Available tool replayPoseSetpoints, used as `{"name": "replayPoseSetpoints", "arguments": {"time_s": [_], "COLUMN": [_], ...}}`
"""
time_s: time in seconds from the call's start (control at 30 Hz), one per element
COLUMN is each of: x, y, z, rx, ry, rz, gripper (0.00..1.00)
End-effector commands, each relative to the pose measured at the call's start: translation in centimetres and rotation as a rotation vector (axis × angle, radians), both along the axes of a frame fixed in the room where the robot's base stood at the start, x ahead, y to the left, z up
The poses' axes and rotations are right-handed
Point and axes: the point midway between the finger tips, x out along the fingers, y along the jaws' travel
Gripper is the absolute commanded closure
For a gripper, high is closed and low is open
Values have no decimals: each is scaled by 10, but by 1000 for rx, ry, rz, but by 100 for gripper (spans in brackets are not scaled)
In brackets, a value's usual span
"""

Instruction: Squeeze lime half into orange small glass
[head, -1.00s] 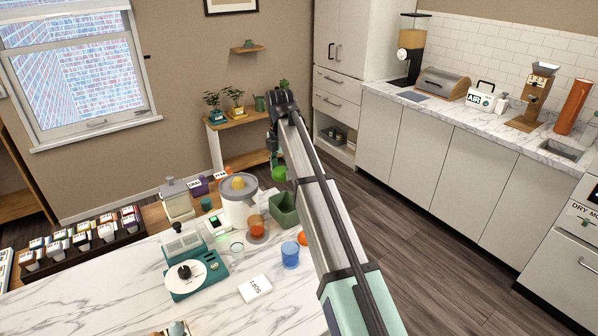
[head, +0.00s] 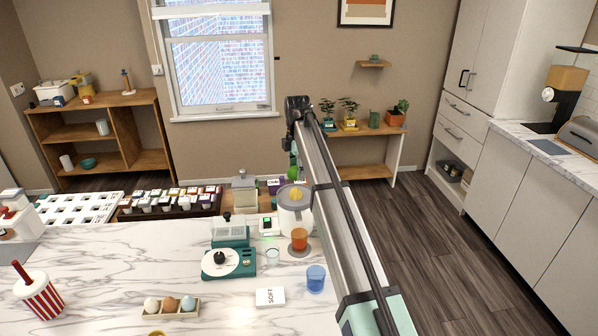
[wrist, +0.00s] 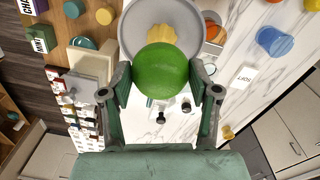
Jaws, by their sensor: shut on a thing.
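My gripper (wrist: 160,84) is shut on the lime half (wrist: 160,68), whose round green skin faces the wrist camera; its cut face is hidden. In the wrist view the lime is in front of the juicer's grey bowl (wrist: 136,33) and yellow reamer (wrist: 163,40); I cannot tell how far apart they are. In the head view the white juicer (head: 296,219) stands at the counter's back edge, partly behind my arm. The orange small glass (head: 299,241) stands upright before it, near the spout side; it also shows in the wrist view (wrist: 214,32).
A clear glass (head: 272,257), a blue glass (head: 316,279), a white SOFT card (head: 270,297) and a teal turntable-like device (head: 229,261) stand near the juicer. A striped cup (head: 39,293) and egg tray (head: 171,308) are left. The marble counter (head: 120,262) between is mostly clear.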

Motion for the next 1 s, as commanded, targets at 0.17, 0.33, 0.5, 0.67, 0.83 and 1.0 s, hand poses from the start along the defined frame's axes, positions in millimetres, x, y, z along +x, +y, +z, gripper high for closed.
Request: {"name": "replayPoseSetpoints", "arguments": {"time_s": [0.17,0.33,0.5,0.67,0.83,1.0], "x": [0,0,-1,-1,-1,0], "y": [0,-1,-1,-1,-1,0], "z": [-6,-19,-34,-46,-51,-52], "rx": [1,0,0,0,1,1], "ry": [-1,0,0,0,-1,-1], "rz": [-18,-17,-17,-16,-16,-16], "gripper": [81,81,81,81,81,81]}}
